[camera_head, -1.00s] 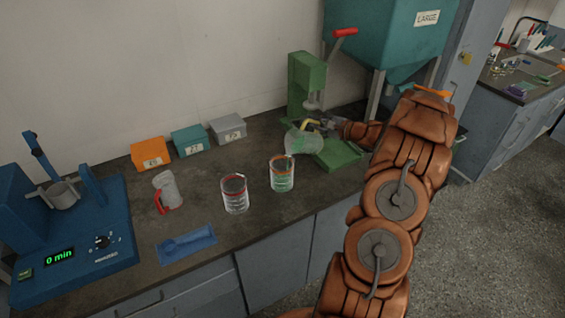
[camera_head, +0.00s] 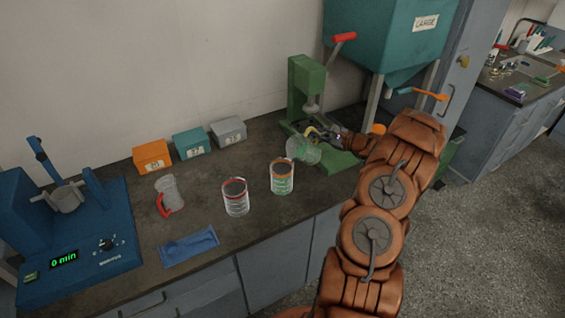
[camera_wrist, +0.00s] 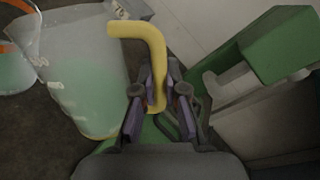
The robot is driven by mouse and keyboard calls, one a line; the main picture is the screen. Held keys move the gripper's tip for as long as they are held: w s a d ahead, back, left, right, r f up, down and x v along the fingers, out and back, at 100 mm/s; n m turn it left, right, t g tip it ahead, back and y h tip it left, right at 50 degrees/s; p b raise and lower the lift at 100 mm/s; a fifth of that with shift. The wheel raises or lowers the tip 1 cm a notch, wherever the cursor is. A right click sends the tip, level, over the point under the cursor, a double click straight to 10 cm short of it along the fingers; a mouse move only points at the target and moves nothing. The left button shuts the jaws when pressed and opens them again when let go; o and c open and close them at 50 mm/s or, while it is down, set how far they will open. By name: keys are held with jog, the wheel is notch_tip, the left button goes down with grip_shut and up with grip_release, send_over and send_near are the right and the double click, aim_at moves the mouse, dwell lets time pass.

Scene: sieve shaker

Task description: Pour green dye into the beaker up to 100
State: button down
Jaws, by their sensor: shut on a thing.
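My gripper (camera_wrist: 155,95) is shut on the yellow handle of a clear jug (camera_wrist: 85,70). In the head view the held jug (camera_head: 301,150) is tilted to the left, with a greenish tint inside. A clear beaker with an orange rim (camera_head: 282,178) stands on the bench just left of and in front of the jug. The same beaker shows at the upper left of the wrist view (camera_wrist: 14,72), with pale green in it. The jug's lip is close to the beaker's rim; I cannot tell whether liquid is flowing. The level against the marks is too small to read.
A red-rimmed beaker (camera_head: 235,197) and a red-handled jug (camera_head: 167,194) stand further left. A green press (camera_head: 306,88) stands behind my gripper. A blue shaker (camera_head: 75,245), small labelled boxes (camera_head: 190,143) and a blue item (camera_head: 188,245) are on the bench.

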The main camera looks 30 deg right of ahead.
jog(key=shift+w+d+f+m, duration=0.1)
jog(key=shift+d+f+m, duration=0.05)
jog(key=shift+f+m, duration=0.2)
jog(key=shift+w+d+f+m+p, duration=0.1)
jog(key=shift+d+f+m+p, duration=0.15)
jog(key=shift+d+m, duration=0.2)
jog(key=shift+w+d+f+m+p, duration=0.1)
jog(key=shift+d+m+p, duration=0.25)
jog(key=shift+d, duration=0.1)
jog(key=shift+w+d+f+m+t+y+b, duration=0.1)
jog(key=shift+d+f+m+t+y+b, duration=0.1)
jog(key=shift+d+f+m+b, duration=0.45)
jog(key=shift+w+d+f+m+t+y+b, duration=0.2)
jog(key=shift+d+m+b, duration=0.45)
jog(key=shift+m, duration=0.45)
jog(key=shift+w+d+f+m+t+y+b, duration=0.1)
jog(key=shift+d+f+m+t+b, duration=0.1)
jog(key=shift+d+f+m+b, duration=0.55)
jog(key=shift+a+r+m, duration=0.1)
jog(key=shift+r+m, duration=0.15)
jog(key=shift+r, duration=0.05)
